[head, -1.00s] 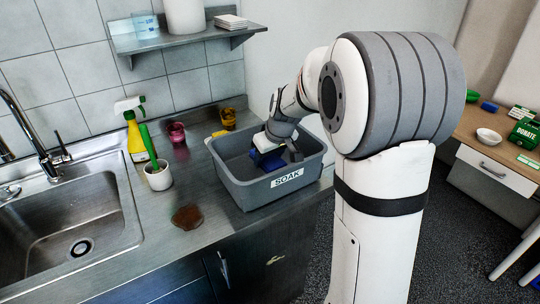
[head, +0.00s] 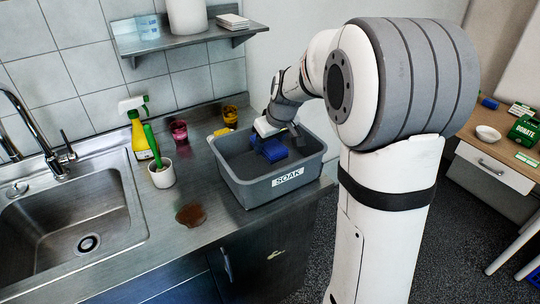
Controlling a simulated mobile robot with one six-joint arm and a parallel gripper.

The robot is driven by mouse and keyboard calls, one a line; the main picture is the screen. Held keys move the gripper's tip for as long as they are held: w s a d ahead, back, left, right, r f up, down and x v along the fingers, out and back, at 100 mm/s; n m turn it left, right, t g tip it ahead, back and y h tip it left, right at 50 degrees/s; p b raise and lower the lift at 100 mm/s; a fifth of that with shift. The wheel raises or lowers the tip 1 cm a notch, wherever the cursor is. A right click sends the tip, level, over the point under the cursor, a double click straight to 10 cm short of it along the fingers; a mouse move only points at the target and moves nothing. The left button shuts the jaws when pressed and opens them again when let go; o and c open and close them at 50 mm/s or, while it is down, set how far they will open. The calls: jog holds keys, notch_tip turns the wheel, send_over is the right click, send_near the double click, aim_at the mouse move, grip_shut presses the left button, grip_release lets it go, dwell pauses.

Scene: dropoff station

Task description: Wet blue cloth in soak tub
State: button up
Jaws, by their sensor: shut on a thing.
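The grey soak tub (head: 288,184), labelled SOAK, stands on the steel counter to the right of the sink. The blue cloth (head: 272,151) shows as a bunched dark blue shape inside the tub, below the rim. My gripper (head: 277,139) points down into the tub from above and is shut on the blue cloth. Its fingertips are partly hidden by the cloth and the gripper's own body. I cannot tell how wet the cloth is or whether it touches the tub floor.
A brown spill (head: 190,214) lies on the counter left of the tub. A spray bottle (head: 139,138), a white pot with a green-handled tool (head: 162,175), a pink cup (head: 179,131) and a yellow cup (head: 230,115) stand nearby. A shelf (head: 180,37) hangs above.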

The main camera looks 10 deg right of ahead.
aim_at(270, 143)
jog(key=shift+r+p, duration=1.8)
jog(key=shift+r, duration=1.45)
notch_tip(270, 143, up, 4)
jog(key=shift+p, duration=1.15)
jog(key=shift+f, duration=0.1)
